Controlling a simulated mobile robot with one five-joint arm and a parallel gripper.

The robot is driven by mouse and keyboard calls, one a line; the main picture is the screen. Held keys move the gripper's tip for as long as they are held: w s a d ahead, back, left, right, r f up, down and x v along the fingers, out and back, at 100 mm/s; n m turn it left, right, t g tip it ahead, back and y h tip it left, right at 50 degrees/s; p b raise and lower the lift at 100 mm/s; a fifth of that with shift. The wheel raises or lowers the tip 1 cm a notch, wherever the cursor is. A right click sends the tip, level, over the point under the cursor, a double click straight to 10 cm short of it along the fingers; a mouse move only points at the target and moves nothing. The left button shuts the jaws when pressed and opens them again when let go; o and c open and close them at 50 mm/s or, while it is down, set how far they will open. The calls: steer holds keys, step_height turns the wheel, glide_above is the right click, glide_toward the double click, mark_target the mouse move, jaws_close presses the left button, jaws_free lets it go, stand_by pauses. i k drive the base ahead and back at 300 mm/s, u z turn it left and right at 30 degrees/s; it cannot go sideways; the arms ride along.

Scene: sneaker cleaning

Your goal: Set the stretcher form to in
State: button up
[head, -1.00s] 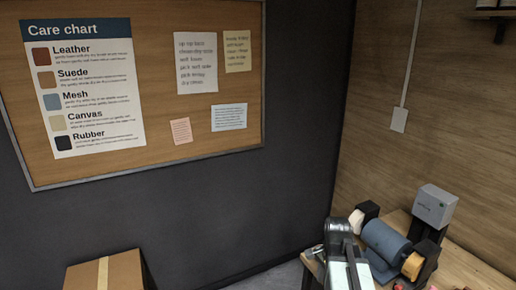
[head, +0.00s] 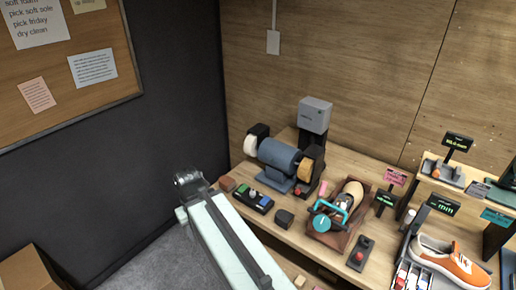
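What looks like the stretcher is a reddish-brown tray (head: 343,239) on the bench in the head view. A beige rounded form (head: 354,189) lies at its back end, and a teal round knob with a handle (head: 322,222) stands at its front. Whether the form is in or out cannot be told at this size. My arm reaches up from the bottom edge. Its dark end, with my gripper (head: 188,180), is left of the bench, well apart from the tray. Its fingers are too small and unclear to tell their opening.
Behind the tray stands a blue roller machine (head: 278,156) with a grey box (head: 315,114). A black button box (head: 252,200) and a small dark device (head: 360,254) flank the tray. An orange sneaker (head: 451,262) and small displays are at right. A cardboard box (head: 30,275) is lower left.

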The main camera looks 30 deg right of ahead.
mark_target(341, 198)
steer(key=z, duration=1.2)
